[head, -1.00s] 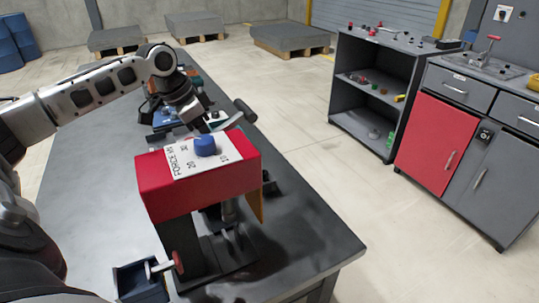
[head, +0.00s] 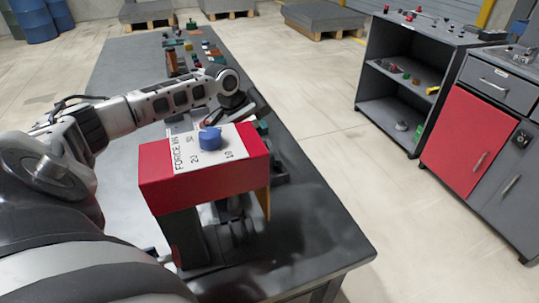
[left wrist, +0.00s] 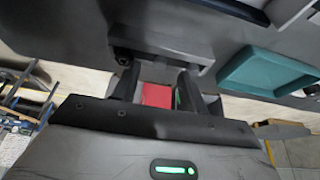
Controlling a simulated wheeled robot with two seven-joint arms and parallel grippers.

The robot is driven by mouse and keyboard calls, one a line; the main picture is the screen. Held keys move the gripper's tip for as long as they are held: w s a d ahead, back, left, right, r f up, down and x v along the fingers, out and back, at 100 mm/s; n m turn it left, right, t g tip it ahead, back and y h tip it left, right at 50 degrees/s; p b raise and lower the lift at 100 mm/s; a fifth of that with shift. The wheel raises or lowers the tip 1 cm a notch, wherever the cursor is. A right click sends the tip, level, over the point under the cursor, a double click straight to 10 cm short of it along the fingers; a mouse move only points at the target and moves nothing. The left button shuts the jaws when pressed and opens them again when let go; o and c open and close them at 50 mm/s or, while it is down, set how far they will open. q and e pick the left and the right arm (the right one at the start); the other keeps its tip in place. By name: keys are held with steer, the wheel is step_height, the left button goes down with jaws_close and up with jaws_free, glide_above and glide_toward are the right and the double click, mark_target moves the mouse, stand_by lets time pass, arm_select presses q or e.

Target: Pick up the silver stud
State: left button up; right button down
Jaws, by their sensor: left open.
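I cannot make out the silver stud in either view. My left gripper shows in the left wrist view (left wrist: 156,84), open, with two dark fingers apart and no object seen held between them. A red patch (left wrist: 157,95) shows beyond the gap; I cannot tell what it belongs to. In the head view my left arm reaches over the table behind the red press-like machine (head: 165,185), and the fingertips are not clear there. The machine has a blue knob (head: 210,139) on a white FORCE scale. My right gripper is not in view.
The dark table (head: 325,235) has free room at its front right. Several small parts and holders (head: 185,55) stand along its back. A teal tray (left wrist: 262,70) is at right in the left wrist view. An open shelf (head: 408,80) and a red-doored cabinet (head: 465,145) stand off to the right.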

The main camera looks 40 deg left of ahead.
arm_select(q)
steer(key=w+f, duration=0.1)
steer(key=w+d+f, duration=0.1)
steer(key=f, duration=0.1)
steer(key=shift+w+p, duration=0.25)
steer(key=shift+p, duration=0.05)
steer(key=shift+w+d+f, duration=0.1)
steer(key=shift+w+f, duration=0.05)
steer(key=shift+f, duration=0.4)
jaws_close()
